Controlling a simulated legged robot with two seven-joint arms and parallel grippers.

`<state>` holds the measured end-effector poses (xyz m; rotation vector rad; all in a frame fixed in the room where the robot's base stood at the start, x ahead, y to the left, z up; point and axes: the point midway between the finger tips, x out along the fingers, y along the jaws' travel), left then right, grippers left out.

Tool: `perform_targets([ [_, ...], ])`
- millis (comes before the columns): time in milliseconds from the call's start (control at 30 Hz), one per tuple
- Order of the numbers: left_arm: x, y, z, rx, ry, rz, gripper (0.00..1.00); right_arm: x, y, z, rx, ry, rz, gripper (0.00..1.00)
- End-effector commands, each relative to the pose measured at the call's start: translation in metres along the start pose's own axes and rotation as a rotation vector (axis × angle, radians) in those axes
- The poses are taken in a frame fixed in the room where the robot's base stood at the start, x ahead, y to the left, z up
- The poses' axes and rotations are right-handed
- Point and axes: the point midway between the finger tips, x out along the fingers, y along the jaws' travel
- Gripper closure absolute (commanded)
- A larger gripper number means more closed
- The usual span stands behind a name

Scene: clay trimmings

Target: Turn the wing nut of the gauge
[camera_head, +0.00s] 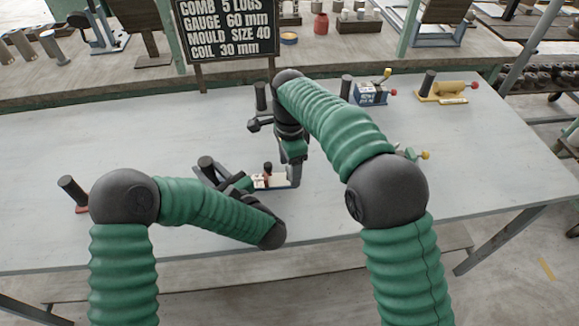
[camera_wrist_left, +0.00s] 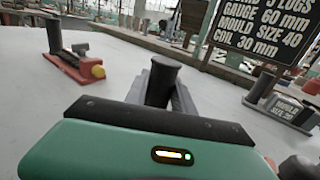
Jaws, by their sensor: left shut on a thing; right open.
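The gauge (camera_head: 270,181), with a pale plate and a small dark upright knob that may be the wing nut (camera_head: 268,168), lies mid-table in the head view. A black post (camera_head: 206,163) stands at its left end. My left gripper (camera_head: 218,176) is shut on this post, which shows upright between the fingers in the left wrist view (camera_wrist_left: 161,82). My right gripper (camera_head: 294,172) is open and points down at the gauge's right end, beside the knob. Whether it touches the gauge is hidden by my arm.
A red device (camera_head: 80,203) stands at the left, also in the left wrist view (camera_wrist_left: 75,65). A blue device (camera_head: 370,93) and a yellow one (camera_head: 445,91) stand at the back right. A green device (camera_head: 408,153) is partly behind my right arm. A lettered sign (camera_head: 226,30) stands behind the table.

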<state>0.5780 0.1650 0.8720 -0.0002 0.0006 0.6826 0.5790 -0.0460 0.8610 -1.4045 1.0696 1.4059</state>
Motion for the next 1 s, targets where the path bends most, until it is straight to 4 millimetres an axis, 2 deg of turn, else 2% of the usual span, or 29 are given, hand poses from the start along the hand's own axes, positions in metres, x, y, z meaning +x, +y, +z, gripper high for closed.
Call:
perform_targets([
  [267,-0.0001,-0.0002,-0.0005,0.0,0.001,-0.001,1.0,0.0042,0.0003,-0.0002,0.0,0.0,0.001,0.35],
  [367,-0.0001,-0.0002,-0.0006,0.0,0.001,-0.001,1.0,0.004,0.0002,-0.0002,0.0,0.0,0.0,0.45],
  [767,-0.0002,-0.0003,-0.0006,0.001,0.001,-0.001,1.0,0.0036,-0.0003,-0.0003,0.001,0.0,-0.001,0.97],
  [1000,-0.0003,-0.0003,-0.0006,0.001,0.001,-0.002,1.0,0.0033,-0.0005,-0.0002,-0.018,0.0,-0.002,0.97],
])
